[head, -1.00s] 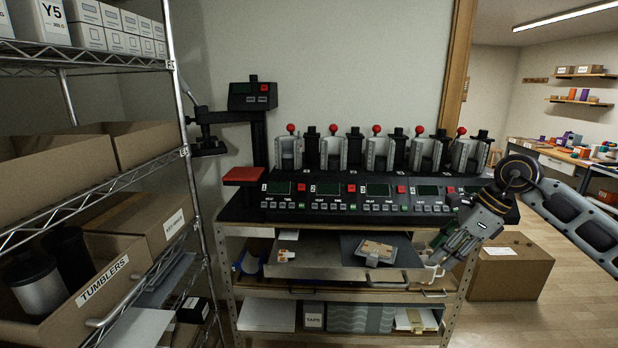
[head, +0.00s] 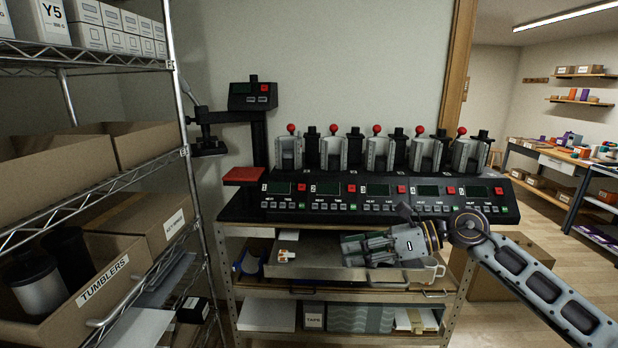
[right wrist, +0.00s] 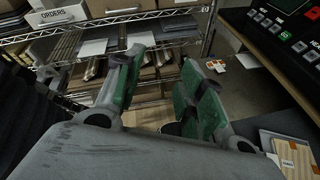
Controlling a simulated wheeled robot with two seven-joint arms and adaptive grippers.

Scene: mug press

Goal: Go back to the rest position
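My right gripper (head: 348,248) is in front of the press bench, over the open drawer, with its fingers pointing left. In the right wrist view its green-padded fingers (right wrist: 160,85) stand apart with nothing between them, so it is open and empty. My left gripper is in neither view. The five-station mug press (head: 370,205) stands on the bench behind my right arm.
The open drawer (head: 310,268) holds a small white-and-orange item (head: 286,256); a brown card (right wrist: 295,157) shows in the right wrist view. A wire shelf (head: 190,190) with boxes and a tumbler box (head: 60,305) stands left. A carton (head: 500,275) sits behind my right arm.

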